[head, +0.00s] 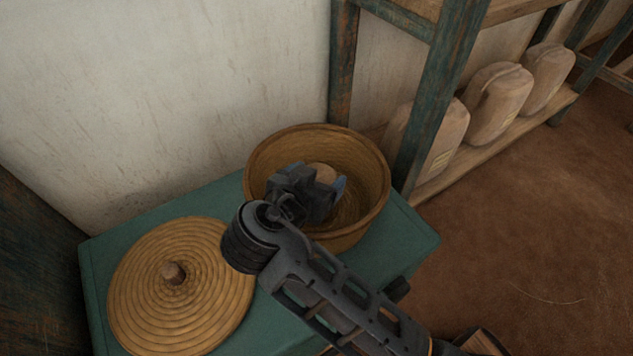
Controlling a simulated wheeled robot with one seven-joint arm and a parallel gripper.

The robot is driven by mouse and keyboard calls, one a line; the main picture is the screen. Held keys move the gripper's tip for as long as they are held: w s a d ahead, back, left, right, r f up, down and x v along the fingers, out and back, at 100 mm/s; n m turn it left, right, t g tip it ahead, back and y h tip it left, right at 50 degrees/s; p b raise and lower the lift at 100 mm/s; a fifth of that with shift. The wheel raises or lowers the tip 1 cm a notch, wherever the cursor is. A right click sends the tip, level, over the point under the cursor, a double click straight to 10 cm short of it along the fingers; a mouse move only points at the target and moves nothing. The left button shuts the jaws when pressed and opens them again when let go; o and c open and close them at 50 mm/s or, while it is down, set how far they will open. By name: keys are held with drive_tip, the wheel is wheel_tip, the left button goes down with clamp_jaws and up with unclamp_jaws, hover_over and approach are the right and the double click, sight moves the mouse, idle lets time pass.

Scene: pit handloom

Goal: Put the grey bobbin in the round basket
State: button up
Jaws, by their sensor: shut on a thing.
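The round basket (372,205) is woven, tan and open, and stands on a teal chest. My gripper (328,186) is over the basket's opening, within its rim as seen from the head. It is shut on the bobbin (322,172), of which a round tan end shows between the jaws. The rest of the bobbin is mostly hidden by my gripper, and its grey colour is hard to make out. I cannot tell how high it is above the basket floor.
A coiled round lid (205,300) with a knob lies on the teal chest (405,240), left of the basket. A worn wooden rack post (432,105) rises close behind the basket's right side. Several tan containers (498,100) stand on its low shelf. Brown floor lies open at right.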

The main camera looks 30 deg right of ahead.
drive_tip(key=shift+f, duration=0.25)
drive_tip(key=o, duration=1)
drive_tip(key=shift+o, duration=0.2)
drive_tip(key=shift+a+r, duration=0.15)
drive_tip(key=shift+r, duration=0.05)
drive_tip(key=p+v, duration=0.3)
drive_tip(key=v, duration=0.8)
drive_tip(key=shift+s+a+p, duration=0.2)
drive_tip(key=shift+a+p, duration=0.05)
drive_tip(key=shift+p, duration=0.1)
drive_tip(key=shift+r, duration=0.1)
